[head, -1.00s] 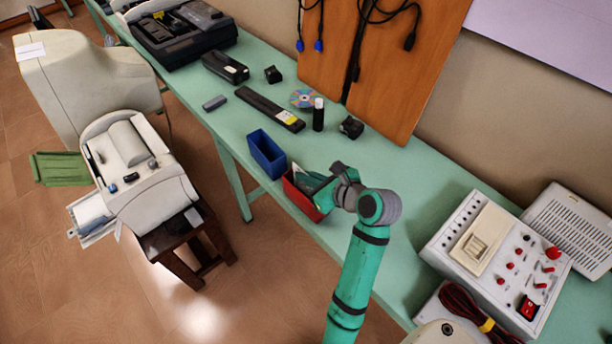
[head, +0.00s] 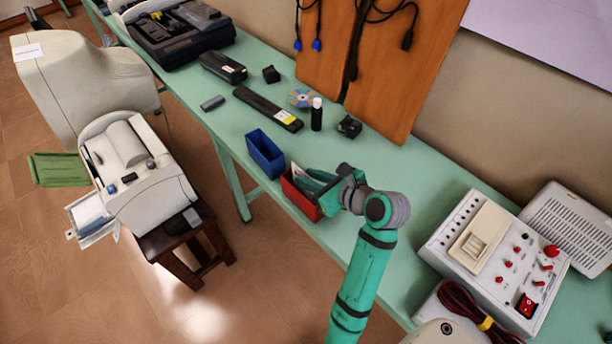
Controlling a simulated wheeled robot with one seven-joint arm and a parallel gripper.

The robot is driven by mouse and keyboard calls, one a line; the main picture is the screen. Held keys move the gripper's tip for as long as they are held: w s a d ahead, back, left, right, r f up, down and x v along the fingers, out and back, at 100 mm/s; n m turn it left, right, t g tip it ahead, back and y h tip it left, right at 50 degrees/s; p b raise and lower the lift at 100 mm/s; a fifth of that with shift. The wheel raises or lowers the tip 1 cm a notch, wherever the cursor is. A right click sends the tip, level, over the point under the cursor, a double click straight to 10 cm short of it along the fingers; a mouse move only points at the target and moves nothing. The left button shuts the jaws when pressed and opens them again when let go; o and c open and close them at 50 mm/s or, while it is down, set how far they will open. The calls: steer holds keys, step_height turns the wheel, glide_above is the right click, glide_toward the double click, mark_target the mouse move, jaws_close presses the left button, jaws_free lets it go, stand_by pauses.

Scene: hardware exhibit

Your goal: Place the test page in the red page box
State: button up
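The red page box (head: 303,205) stands near the front edge of the green bench, right beside a blue box. My gripper (head: 317,184) is at the right rim of the red box, partly over its opening. Pale and dark shapes show inside the red box; a whitish piece (head: 318,175) there may be the test page, but it is too small to be sure. My arm's wrist hides the right side of the box. The fingertips are too small and too covered to tell whether they are open or shut.
The blue box (head: 266,154) stands at the left of the red one. A white printer-like machine (head: 145,195) with pale paper in its tray (head: 89,211) sits on a dark stool. A control panel (head: 490,250) is at the right.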

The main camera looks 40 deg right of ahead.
steer(key=v, duration=0.9)
steer(key=shift+s+r, duration=0.2)
steer(key=shift+s, duration=0.1)
